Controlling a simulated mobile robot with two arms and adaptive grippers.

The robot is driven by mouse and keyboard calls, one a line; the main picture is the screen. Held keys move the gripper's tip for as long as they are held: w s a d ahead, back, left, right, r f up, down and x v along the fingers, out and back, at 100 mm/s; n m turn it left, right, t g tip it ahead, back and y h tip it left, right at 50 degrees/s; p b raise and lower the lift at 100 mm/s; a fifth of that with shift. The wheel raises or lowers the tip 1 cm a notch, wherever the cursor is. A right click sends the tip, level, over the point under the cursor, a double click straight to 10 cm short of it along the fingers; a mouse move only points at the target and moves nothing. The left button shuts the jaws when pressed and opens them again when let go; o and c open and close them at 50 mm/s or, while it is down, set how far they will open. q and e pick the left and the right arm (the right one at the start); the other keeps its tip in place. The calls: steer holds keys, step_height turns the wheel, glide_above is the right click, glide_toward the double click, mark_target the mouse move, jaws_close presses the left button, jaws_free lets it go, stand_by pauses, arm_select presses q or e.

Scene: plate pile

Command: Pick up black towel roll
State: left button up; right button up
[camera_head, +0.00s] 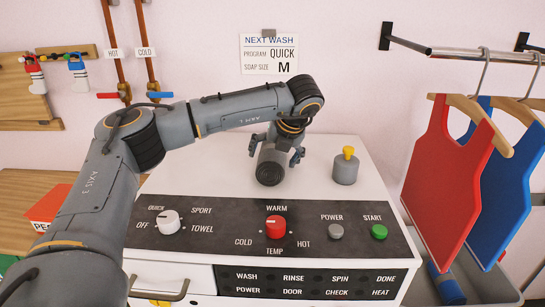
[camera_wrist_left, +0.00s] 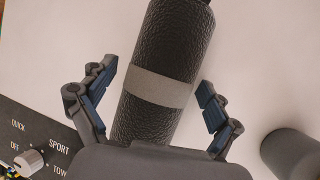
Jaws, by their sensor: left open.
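The black towel roll (camera_wrist_left: 165,75) is a dark, leathery cylinder with a grey band around its middle. In the left wrist view it runs from the top edge down between my fingers. My left gripper (camera_wrist_left: 155,98) is open, with one blue-padded finger on each side of the roll and visible gaps between pads and roll. In the head view my left gripper (camera_head: 277,150) points down over the white washer top (camera_head: 205,165), and the dark roll (camera_head: 270,168) shows between its fingers. The roll's near end is hidden by my gripper in the wrist view. My right gripper is not in view.
A grey cylinder with a yellow top (camera_head: 346,167) stands right of the roll. The control panel (camera_head: 270,232) with knobs is along the washer's front. Red (camera_head: 445,175) and blue (camera_head: 505,190) garments hang at the right. Pipes with valves (camera_head: 125,95) are behind on the left.

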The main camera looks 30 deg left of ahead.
arm_select(q)
steer(key=c, duration=1.4)
